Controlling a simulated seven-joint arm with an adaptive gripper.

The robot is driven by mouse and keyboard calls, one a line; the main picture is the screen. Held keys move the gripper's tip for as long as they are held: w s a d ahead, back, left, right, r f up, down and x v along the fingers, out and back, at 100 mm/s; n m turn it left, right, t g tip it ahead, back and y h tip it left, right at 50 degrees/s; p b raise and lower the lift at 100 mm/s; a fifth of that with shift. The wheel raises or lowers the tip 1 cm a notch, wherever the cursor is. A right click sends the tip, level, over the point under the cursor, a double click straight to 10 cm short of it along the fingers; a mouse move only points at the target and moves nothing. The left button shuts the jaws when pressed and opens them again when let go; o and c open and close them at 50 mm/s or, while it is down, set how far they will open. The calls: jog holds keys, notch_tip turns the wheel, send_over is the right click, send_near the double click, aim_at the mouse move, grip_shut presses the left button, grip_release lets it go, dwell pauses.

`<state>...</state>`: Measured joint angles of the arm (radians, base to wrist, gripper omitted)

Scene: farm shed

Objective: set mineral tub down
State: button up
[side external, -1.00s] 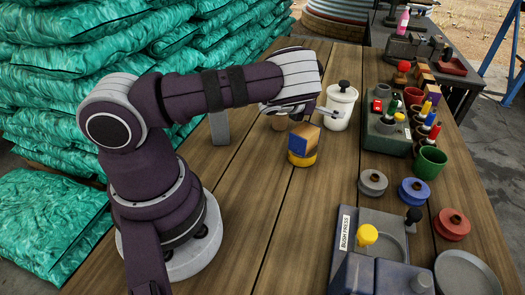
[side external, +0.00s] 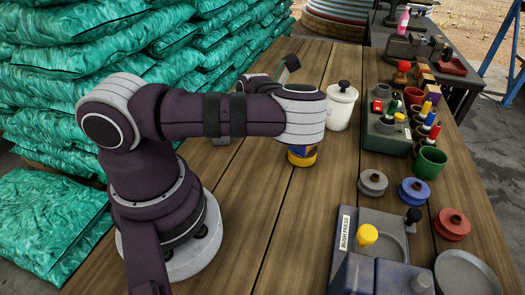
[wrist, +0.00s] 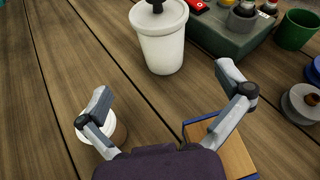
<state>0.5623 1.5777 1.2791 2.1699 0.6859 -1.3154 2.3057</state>
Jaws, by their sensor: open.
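The white mineral tub (side external: 341,108), with a black knob on its lid, stands upright on the wooden table beyond my wrist. It also shows at the top of the wrist view (wrist: 162,48), its lid partly cut off by the frame edge. My gripper (wrist: 165,82) is open and empty, its two fingers spread wide on the near side of the tub, with bare table between them and no visible contact. In the side view one grey finger (side external: 289,66) rises behind my wrist; the rest of the gripper is mostly hidden.
A small white-topped cup (wrist: 101,127) is by the left finger. A green-grey control box (side external: 386,132) stands right of the tub. Table left of the tub is clear.

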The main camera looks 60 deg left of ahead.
aim_at(341, 100)
jog(key=w+d+r+n+t+h, duration=0.1)
jog(key=d+r+n+t, duration=0.15)
jog(key=n, duration=0.75)
jog(key=w+d+r+n+t, duration=0.1)
jog(key=d+r+n+t, duration=0.15)
jog(key=n, duration=0.65)
jog(key=a+f+n+g+y, duration=0.1)
jog(key=a+f+n+g, duration=0.35)
jog(key=n, duration=1.05)
jog(key=x, duration=1)
jog(key=shift+a, duration=0.4)
jog(key=c, duration=1.2)
